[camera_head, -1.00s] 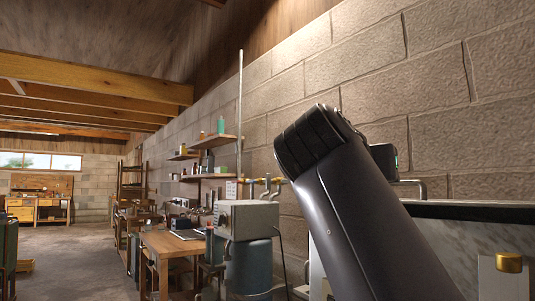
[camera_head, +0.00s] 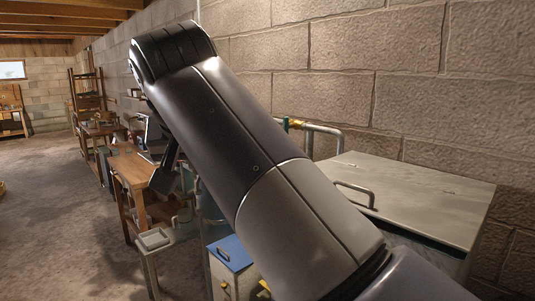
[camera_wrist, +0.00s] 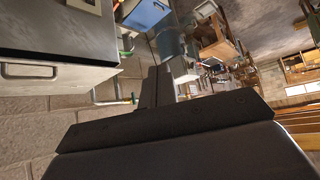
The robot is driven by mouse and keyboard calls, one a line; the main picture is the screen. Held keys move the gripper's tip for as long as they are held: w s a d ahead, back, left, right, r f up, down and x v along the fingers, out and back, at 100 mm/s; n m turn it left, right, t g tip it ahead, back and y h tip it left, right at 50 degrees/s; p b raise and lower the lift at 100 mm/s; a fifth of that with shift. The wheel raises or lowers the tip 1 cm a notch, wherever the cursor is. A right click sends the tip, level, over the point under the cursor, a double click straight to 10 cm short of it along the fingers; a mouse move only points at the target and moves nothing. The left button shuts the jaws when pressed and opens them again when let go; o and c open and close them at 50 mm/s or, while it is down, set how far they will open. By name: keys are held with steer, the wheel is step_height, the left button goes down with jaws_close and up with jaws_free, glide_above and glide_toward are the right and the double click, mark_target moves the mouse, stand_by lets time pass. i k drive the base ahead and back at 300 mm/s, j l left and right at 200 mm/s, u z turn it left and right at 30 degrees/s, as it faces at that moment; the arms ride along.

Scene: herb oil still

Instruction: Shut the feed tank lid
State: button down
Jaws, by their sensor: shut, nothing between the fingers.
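A large grey tank-like box with a flat lid (camera_head: 420,195) stands at the right against the block wall in the head view. The lid has a bar handle (camera_head: 357,194) near its left side and looks flat; I cannot tell whether it is fully seated or whether this is the feed tank. My arm crosses in front and hides its near left part. A pale box front with a handle (camera_wrist: 28,71) shows at the left of the wrist view. My gripper (camera_wrist: 158,78) is shut and empty, apart from these things.
A small cabinet with a blue top (camera_head: 231,252) stands below my arm. A pale stool or stand (camera_head: 154,240) and a wooden table (camera_head: 133,170) are to its left. Pipes (camera_head: 310,128) run along the wall. Open floor (camera_head: 60,230) lies at the left.

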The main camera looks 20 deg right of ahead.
mark_target(446, 217)
steer(key=i+j+z, duration=0.15)
steer(key=j+z, duration=0.2)
steer(key=i+j+z, duration=0.15)
steer(key=j+z, duration=0.6)
steer(key=i+j+z, duration=0.1)
steer(key=j+z, duration=0.25)
steer(key=i+j+z, duration=0.15)
steer(key=z, duration=0.15)
steer(key=i+j+z, duration=0.15)
steer(key=z, duration=0.15)
